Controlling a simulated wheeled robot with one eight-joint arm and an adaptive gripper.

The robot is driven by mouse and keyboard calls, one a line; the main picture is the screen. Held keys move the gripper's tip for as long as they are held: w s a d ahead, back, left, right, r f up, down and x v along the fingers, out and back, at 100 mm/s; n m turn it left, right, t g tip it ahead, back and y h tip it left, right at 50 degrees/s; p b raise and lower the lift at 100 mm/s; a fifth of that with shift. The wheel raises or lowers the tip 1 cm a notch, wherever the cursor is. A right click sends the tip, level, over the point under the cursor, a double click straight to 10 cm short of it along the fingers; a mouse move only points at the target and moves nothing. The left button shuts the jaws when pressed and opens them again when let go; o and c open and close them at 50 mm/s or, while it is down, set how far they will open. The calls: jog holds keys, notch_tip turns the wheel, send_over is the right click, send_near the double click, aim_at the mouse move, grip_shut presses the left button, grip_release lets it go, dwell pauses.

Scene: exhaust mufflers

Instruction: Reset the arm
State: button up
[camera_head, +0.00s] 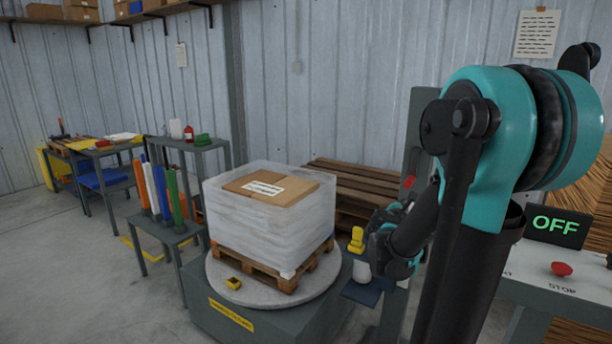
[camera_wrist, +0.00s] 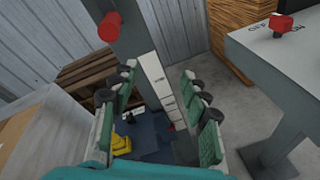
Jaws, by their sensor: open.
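My teal and black arm comes down from the upper right in the head view, bent, with my gripper (camera_head: 384,238) low beside the post right of the wrapped load. In the wrist view my gripper (camera_wrist: 160,98) is open. Its green-padded fingers stand wide apart on the left and right, with nothing held between them. Beyond them are a grey post (camera_wrist: 140,50) with a white scale strip and a dark blue carriage (camera_wrist: 150,135). A yellow part (camera_wrist: 121,140) shows low by the left finger; in the head view the yellow part (camera_head: 357,240) sits above a white roll.
A film-wrapped load (camera_head: 262,228) stands on a pallet on a round turntable (camera_head: 225,288). A red knob (camera_wrist: 108,27) juts near the post. At right, a control table (camera_head: 560,290) carries an OFF screen (camera_head: 556,226) and red button (camera_head: 562,269). Pallets (camera_head: 350,180) are stacked behind.

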jog(key=s+a+f+m+g+y, duration=0.4)
jog(key=s+a+f+m, duration=0.4)
jog(key=s, duration=0.4)
jog(key=s+a+f+m+g+y, duration=0.3)
jog(key=s+a+f+m+y, duration=0.3)
jog(key=s+a+f+m, duration=0.3)
notch_tip(320, 180, down, 2)
jog(key=s+m, duration=0.3)
jog(key=m, duration=0.1)
jog(key=shift+m+g, duration=0.3)
jog(key=shift+g, duration=0.1)
jog(key=shift+w, duration=0.1)
